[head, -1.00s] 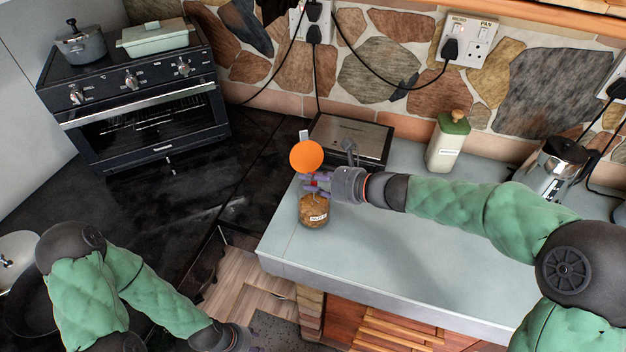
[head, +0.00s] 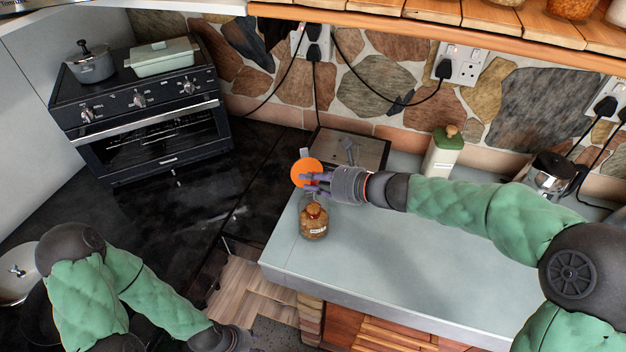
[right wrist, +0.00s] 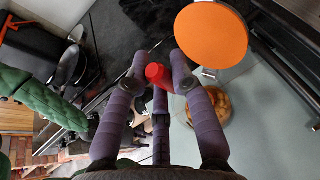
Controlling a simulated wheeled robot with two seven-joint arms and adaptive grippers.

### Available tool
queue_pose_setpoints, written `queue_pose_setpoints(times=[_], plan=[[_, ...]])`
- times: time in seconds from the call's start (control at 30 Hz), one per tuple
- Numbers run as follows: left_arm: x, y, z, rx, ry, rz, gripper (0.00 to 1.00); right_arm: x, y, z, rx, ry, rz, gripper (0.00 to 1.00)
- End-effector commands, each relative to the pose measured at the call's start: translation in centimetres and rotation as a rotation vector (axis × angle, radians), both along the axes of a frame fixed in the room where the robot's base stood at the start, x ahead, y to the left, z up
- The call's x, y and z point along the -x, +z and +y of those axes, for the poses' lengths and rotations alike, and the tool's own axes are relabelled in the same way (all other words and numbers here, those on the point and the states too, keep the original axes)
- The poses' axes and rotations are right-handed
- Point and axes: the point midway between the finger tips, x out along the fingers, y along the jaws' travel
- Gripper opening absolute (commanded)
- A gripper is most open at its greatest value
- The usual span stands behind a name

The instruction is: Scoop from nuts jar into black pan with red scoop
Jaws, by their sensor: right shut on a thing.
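The nuts jar (head: 313,228), glass with brown contents and a white label, stands near the left end of the grey counter. A round orange disc (head: 303,172), seemingly its lid, stands up behind its mouth; it also shows in the right wrist view (right wrist: 211,36). My right gripper (head: 318,183) is above the jar, shut on the red scoop (right wrist: 157,74). Only the scoop's red handle shows clearly; I cannot tell where its bowl is.
An oven (head: 150,120) carries a grey pot and a pale dish. The counter's front middle is clear.

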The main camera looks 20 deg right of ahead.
Motion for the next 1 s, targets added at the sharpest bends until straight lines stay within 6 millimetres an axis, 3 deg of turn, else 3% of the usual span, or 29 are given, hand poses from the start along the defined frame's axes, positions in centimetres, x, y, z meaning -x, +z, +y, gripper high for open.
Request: queue_pose_setpoints(times=[1.0], plan=[[0.0,5.6,0.0,0.000,0.000,0.000,0.40,0.0,6.4,0.0,0.000,0.000,0.000,0.00]])
